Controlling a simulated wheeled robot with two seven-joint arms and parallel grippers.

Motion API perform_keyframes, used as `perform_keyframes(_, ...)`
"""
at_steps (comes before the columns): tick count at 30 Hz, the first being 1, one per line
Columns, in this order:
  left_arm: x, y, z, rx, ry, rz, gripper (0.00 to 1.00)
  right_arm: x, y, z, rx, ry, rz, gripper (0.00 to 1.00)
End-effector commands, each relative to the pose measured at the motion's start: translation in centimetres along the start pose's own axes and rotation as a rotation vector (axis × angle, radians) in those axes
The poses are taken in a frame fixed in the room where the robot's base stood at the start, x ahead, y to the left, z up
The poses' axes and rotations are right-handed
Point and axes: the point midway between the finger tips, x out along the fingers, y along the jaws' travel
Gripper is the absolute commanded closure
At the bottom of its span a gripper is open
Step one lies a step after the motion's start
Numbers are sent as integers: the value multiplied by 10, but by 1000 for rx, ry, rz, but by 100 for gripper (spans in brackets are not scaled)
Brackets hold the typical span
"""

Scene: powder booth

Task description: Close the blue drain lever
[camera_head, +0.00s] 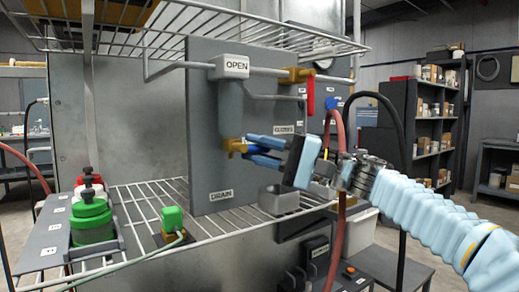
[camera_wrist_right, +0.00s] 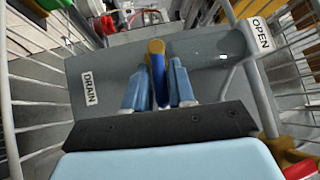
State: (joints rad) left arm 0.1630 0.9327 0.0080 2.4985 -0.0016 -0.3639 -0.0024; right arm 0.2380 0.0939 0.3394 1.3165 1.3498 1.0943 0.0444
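The blue drain lever (camera_wrist_right: 158,82) hangs from the brass drain valve (camera_head: 235,147), low on the grey panel above the DRAIN label (camera_head: 221,195). The valve also shows in the right wrist view (camera_wrist_right: 156,46). My right gripper (camera_head: 258,151) reaches in from the right, its light blue fingers on either side of the lever. In the right wrist view the fingers (camera_wrist_right: 158,85) are close together with the lever between them, and look shut on it. In the head view the fingers hide most of the lever. My left gripper is in neither view.
A grey cylinder with an OPEN label (camera_head: 231,66) stands above the valve. A red lever (camera_head: 310,95) and pipes are to its right. A wire shelf (camera_head: 150,195) runs below, with green containers (camera_head: 92,218) and a green block (camera_head: 172,219). Hoses hang near my right wrist.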

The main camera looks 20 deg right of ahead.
Motion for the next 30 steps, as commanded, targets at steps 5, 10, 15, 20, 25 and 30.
perform_keyframes(5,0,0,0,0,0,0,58,0,0,0,0,0,0,100)
perform_keyframes(10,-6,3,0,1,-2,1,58,1,-5,0,-27,-8,26,100)
perform_keyframes(15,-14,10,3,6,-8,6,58,1,-8,0,-97,-29,101,100)
perform_keyframes(20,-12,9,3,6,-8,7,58,1,-6,0,-102,-29,105,100)
perform_keyframes(25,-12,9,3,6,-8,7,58,1,-6,0,-102,-29,105,70)
perform_keyframes(30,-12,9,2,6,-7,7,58,1,-6,0,-101,-29,105,61)
